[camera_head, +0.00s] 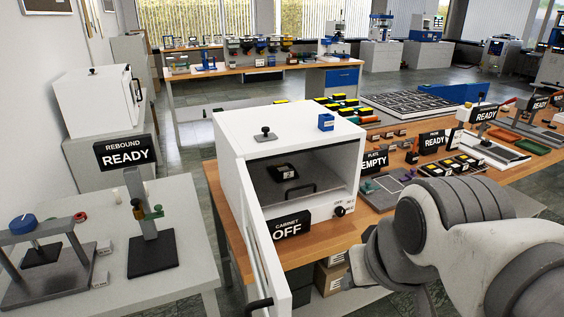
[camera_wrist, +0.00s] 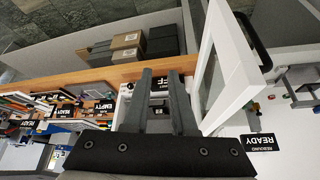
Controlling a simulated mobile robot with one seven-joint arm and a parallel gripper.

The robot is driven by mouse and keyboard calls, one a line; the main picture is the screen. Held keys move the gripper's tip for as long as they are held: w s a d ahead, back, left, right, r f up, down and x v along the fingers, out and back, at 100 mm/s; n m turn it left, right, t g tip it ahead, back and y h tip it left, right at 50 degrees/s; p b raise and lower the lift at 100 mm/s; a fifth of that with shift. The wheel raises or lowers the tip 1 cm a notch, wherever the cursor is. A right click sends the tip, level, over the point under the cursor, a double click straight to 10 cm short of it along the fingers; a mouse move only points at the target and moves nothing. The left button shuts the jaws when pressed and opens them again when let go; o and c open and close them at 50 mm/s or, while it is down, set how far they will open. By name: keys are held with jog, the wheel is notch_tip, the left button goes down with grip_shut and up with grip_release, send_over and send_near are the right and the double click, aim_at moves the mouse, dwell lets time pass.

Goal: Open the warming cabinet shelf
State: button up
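The warming cabinet (camera_head: 232,160) is a white box on the wooden bench. Its door (camera_head: 262,262) stands swung open toward me, with a dark handle (camera_head: 260,304) low on it. Inside is a dark grey shelf (camera_head: 262,190) with a dark bar handle (camera_head: 300,191) at its front; it looks pushed in. A small black item (camera_head: 285,172) is inside above the shelf. In the wrist view my gripper (camera_wrist: 160,72) has its fingers apart with nothing held. The sign reading OFF shows between them, and the open door (camera_wrist: 236,88) is to their right. The fingers are not clear in the head view.
The CABINET OFF sign (camera_head: 289,225) and a knob (camera_head: 339,211) are at the cabinet's front. A blue block (camera_head: 326,122) and a dark knob (camera_head: 265,134) are on its top. A grey table (camera_head: 185,275) with test stands is at left. Boxes (camera_wrist: 124,42) lie below the bench.

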jog(key=w+a+f+m+g+y+b, duration=0.25)
jog(key=w+a+f+y+b, duration=0.2)
jog(key=w, duration=0.35)
jog(key=m+t+y+b, duration=0.6)
jog(key=m+t+b, duration=0.1)
jog(key=m+t, duration=0.15)
send_near(302, 188)
jog(key=x, duration=1)
jog(key=shift+w+a, duration=0.1)
jog(key=shift+w, duration=0.15)
grip_shut()
